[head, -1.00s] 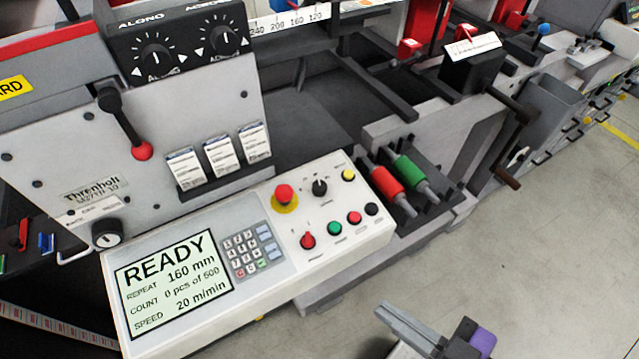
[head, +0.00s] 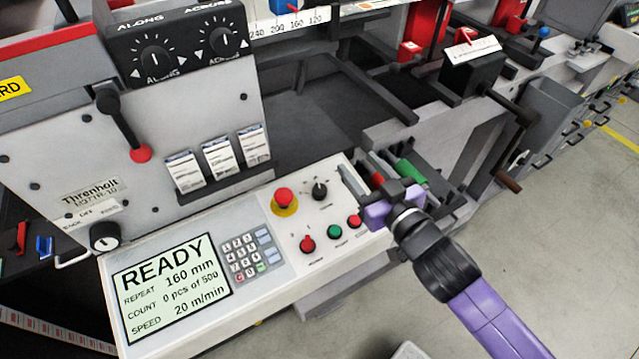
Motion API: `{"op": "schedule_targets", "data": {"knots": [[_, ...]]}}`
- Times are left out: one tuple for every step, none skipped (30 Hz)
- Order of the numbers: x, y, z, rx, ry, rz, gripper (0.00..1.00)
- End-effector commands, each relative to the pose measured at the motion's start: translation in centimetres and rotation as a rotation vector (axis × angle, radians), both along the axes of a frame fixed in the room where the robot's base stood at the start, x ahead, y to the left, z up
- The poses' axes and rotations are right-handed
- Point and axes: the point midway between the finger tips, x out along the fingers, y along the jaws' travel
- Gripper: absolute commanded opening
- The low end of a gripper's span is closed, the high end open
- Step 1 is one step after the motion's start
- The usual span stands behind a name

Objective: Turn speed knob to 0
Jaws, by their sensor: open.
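A black knob (head: 320,190) with a pale pointer mark stands on the white control panel (head: 281,204); its label is too small to read, so I cannot be sure it is the speed knob. The display (head: 172,281) reads READY, repeat 160 mm, count 0 pcs of 500, speed 20 m/min. My gripper (head: 358,168) is open and empty over the panel's right end. Its fingers are to the right of the black knob and apart from it. My gripper hides the yellow and black buttons at that end.
A red mushroom button (head: 285,198) on a yellow base sits left of the black knob. A keypad (head: 246,254) is farther left. A green roller (head: 411,173) lies behind my gripper.

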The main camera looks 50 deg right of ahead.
Motion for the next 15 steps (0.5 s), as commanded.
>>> {"op": "schedule_targets", "data": {"knots": [[1.6,-1.6,1.4,0.017,-0.039,-0.052,0.52],[2.3,-2.6,2.0,0.031,-0.057,-0.086,0.52],[3.2,-3.9,3.0,0.051,-0.084,-0.133,0.52],[3.7,-4.9,3.6,0.068,-0.104,-0.168,0.52],[4.3,-5.9,4.3,0.088,-0.124,-0.204,0.52],[4.9,-7.2,5.2,0.115,-0.154,-0.252,0.52],[5.2,-8.1,5.9,0.138,-0.176,-0.290,0.52],[5.6,-9.0,6.6,0.163,-0.201,-0.326,0.52],[5.9,-10.2,7.3,0.198,-0.232,-0.376,0.52],[6.1,-11.0,7.9,0.227,-0.255,-0.413,0.52],[6.3,-11.8,8.5,0.257,-0.281,-0.452,0.52],[6.4,-12.9,9.1,0.298,-0.313,-0.503,0.52],[6.5,-13.6,9.5,0.332,-0.338,-0.540,0.52],[6.5,-14.3,9.9,0.366,-0.362,-0.580,0.52],[6.4,-15.2,10.4,0.414,-0.395,-0.631,0.52]]}}
